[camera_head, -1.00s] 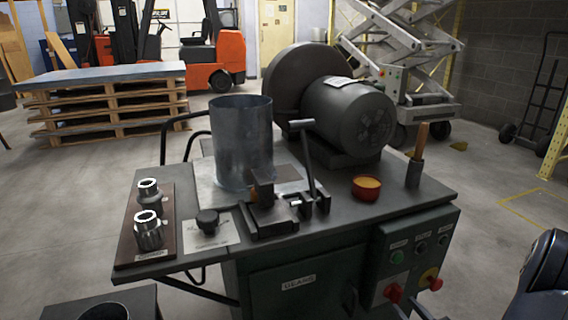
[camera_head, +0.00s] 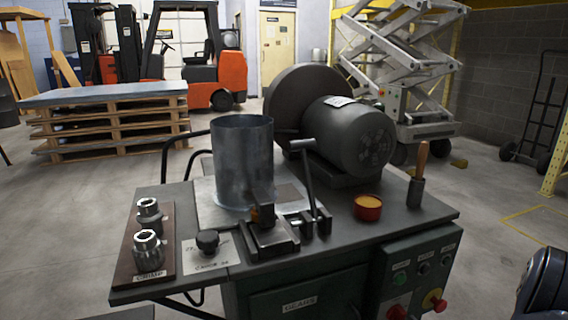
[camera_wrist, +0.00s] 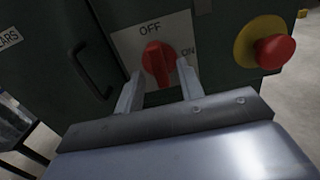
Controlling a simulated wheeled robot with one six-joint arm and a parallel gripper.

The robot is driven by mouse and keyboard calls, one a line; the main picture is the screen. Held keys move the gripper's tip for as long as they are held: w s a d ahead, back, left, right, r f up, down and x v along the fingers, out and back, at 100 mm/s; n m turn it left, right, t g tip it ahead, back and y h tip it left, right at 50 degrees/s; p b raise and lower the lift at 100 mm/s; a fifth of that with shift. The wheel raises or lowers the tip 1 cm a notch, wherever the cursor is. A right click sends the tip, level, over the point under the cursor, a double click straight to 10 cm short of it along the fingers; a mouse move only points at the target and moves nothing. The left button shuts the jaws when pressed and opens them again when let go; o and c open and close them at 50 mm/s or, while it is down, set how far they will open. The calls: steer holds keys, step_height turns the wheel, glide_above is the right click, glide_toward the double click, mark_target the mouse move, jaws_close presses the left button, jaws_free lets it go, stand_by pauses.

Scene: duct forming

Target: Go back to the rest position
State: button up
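Beyond the fingertips is a red rotary switch (camera_wrist: 157,62) on a plate marked OFF and ON. Whether the fingers touch the switch is hard to tell; the knob looks roughly upright, toward OFF. In the head view the switch (camera_head: 397,312) is cut by the bottom edge. A dark part of my arm shows at the lower right there, with the gripper out of sight.
The green machine bench (camera_head: 420,215) carries a metal cylinder (camera_head: 243,165), a motor (camera_head: 348,135), a red cup (camera_head: 368,208) and a crimp rack (camera_head: 127,262). A red stop button (camera_wrist: 274,51) sits right of the switch. Open floor lies right of the bench.

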steer(key=p+v, duration=0.2)
steer(key=v, duration=0.7)
steer(key=w+a+m+p, duration=0.3)
steer(key=w+m, duration=0.6)
steer(key=w, duration=0.1)
steer(key=shift+a, duration=0.4)
stand_by(0.5)
steer(key=shift+r, duration=0.1)
